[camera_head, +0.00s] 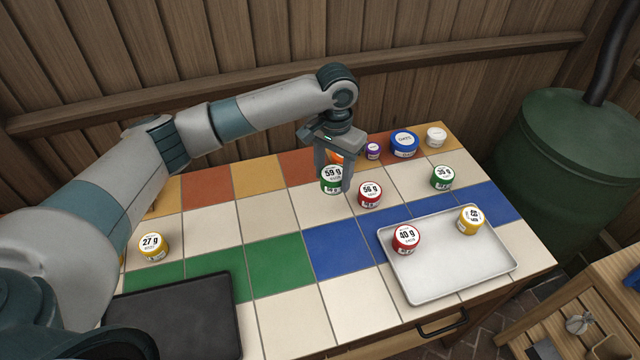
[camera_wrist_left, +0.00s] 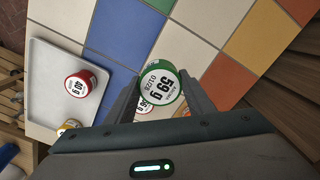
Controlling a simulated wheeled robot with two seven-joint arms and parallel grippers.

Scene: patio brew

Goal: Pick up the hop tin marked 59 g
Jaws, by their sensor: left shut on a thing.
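The hop tin marked 59 g (camera_head: 332,181) is green with a white lid label. It also shows in the left wrist view (camera_wrist_left: 161,83), between the two fingers. My left gripper (camera_head: 335,178) is shut on this tin, with a finger on each side of it. The frames do not clearly show whether the tin touches the table. A red tin marked 56 g (camera_head: 370,195) stands just right of it and is partly hidden behind it in the left wrist view. My right gripper is not in view.
A white tray (camera_head: 450,284) holds a red 40 g tin (camera_head: 406,239) and a yellow tin (camera_head: 470,220). A green 35 g tin (camera_head: 442,177), purple tin (camera_head: 373,151), blue tin (camera_head: 404,143) and white tin (camera_head: 436,137) stand right. A yellow 27 g tin (camera_head: 153,247) and dark tray (camera_head: 180,315) are left.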

